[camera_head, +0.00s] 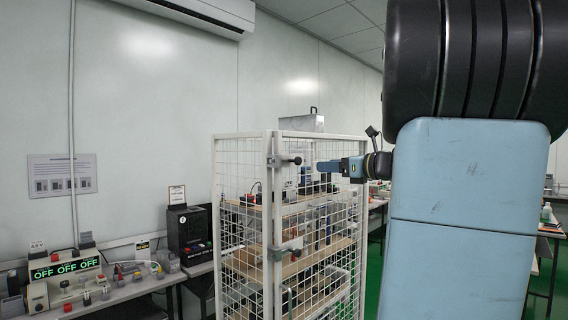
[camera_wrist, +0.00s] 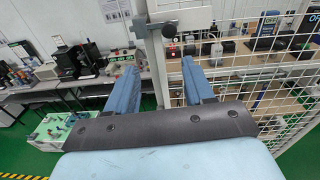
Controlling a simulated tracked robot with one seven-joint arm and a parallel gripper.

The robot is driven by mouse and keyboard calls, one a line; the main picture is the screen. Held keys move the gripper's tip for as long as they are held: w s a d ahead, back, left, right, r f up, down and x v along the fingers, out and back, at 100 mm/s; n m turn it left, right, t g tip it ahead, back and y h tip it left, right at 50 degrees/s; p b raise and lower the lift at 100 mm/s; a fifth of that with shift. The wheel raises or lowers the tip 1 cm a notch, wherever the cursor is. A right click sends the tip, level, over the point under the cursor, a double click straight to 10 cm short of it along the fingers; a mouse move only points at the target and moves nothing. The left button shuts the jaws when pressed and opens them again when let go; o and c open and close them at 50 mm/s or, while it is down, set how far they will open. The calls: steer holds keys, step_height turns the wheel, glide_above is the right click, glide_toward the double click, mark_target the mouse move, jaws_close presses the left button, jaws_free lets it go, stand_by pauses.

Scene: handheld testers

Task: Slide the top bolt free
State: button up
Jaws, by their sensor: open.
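The top bolt (camera_head: 283,161) is a metal slide bolt with a dark round knob, mounted on the white corner post of a mesh cage (camera_head: 218,185). In the wrist view the top bolt's knob (camera_wrist: 170,31) shows ahead of and between the fingers, near the picture's top. My gripper (camera_head: 322,167) has blue fingers and is just right of the knob in the head view, seemingly apart from it. In the wrist view my gripper (camera_wrist: 158,57) is open with nothing between its fingers. Whether the bolt is fully engaged cannot be told.
A lower bolt (camera_head: 285,254) sits further down the same post. Shelves (camera_head: 300,259) with devices stand behind the mesh. A bench (camera_head: 150,285) with testers is at left. A metal box (camera_head: 302,123) is at the cage top. Green floor (camera_wrist: 148,102) shows below.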

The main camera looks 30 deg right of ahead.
mark_target(300, 161)
steer(key=shift+m+t, duration=0.3)
steer(key=shift+m, duration=0.1)
steer(key=x, duration=0.4)
steer(key=d+x, duration=0.1)
steer(key=x, duration=0.8)
steer(key=shift+w+d+r, duration=0.15)
steer(key=shift+w+r, duration=0.1)
steer(key=shift+w, duration=0.2)
steer(key=shift+c, duration=0.5)
jaws_close()
